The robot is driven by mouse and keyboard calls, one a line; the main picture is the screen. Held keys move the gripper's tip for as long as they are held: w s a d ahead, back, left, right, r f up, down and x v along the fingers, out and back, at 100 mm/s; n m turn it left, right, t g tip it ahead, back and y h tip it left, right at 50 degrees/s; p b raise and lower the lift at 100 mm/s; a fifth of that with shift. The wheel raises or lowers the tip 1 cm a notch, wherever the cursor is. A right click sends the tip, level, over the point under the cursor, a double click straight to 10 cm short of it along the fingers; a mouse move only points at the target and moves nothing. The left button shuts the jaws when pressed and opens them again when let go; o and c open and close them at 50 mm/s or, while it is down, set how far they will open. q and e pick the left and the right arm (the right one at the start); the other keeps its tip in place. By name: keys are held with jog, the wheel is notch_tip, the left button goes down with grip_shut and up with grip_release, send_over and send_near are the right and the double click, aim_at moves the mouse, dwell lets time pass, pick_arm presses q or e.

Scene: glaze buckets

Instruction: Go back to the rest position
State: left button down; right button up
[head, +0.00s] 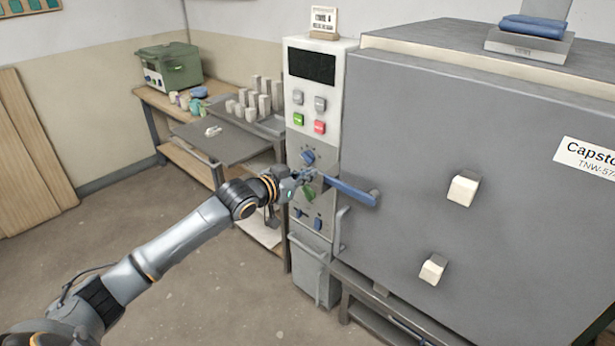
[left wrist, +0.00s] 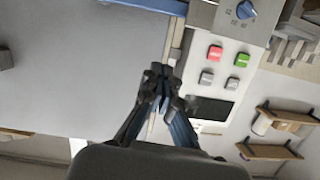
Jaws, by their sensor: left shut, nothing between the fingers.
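My left gripper (head: 312,178) is reached out to the kiln's control panel (head: 319,150), in front of its lower half. It is shut with nothing between its fingers. In the left wrist view, the shut fingers (left wrist: 160,95) point toward the edge between the grey kiln door and the panel. A blue door handle (head: 350,193) sticks out just right of the gripper in the head view. I cannot tell whether the fingers touch it. My right gripper is in neither view.
The large grey kiln (head: 430,130) fills the right side. A grey bin (head: 314,275) stands below the panel. A wooden table (head: 160,100) with a green machine (head: 170,66) and a cart (head: 222,143) with pale cups are behind. The floor at left is open.

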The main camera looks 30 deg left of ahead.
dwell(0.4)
pick_arm(q)
jog(key=s+a+f+n+g+y, duration=0.1)
jog(key=s+a+f+g, duration=0.1)
jog(key=f, duration=1)
jog(key=s+a+f+n+g+y, duration=0.1)
jog(key=s+a+f+y, duration=0.1)
jog(key=f, duration=1.1)
jog(key=s+d+f+g, duration=0.1)
jog(key=s+f+g, duration=0.1)
jog(key=s+f, duration=0.45)
jog(key=s+f+g, duration=0.1)
jog(key=s+f, duration=0.3)
jog(key=f, duration=0.5)
jog(key=s+d+f+g, duration=0.2)
jog(key=s+d+f, duration=0.1)
jog(key=s+f, duration=0.55)
jog(key=s+d+f+g+b, duration=0.1)
jog(key=s+d+f+g, duration=0.15)
jog(key=s+f, duration=0.65)
jog(key=s+d+f+g, duration=0.1)
jog(key=s+d+f, duration=0.3)
jog(key=s, duration=0.9)
jog(key=s+d+f+g, duration=0.1)
jog(key=s+d, duration=0.1)
jog(key=s, duration=0.4)
jog(key=s+d+f+m+g, duration=0.1)
jog(key=s+d+f, duration=0.1)
jog(key=s, duration=0.5)
jog(key=shift+d, duration=0.4)
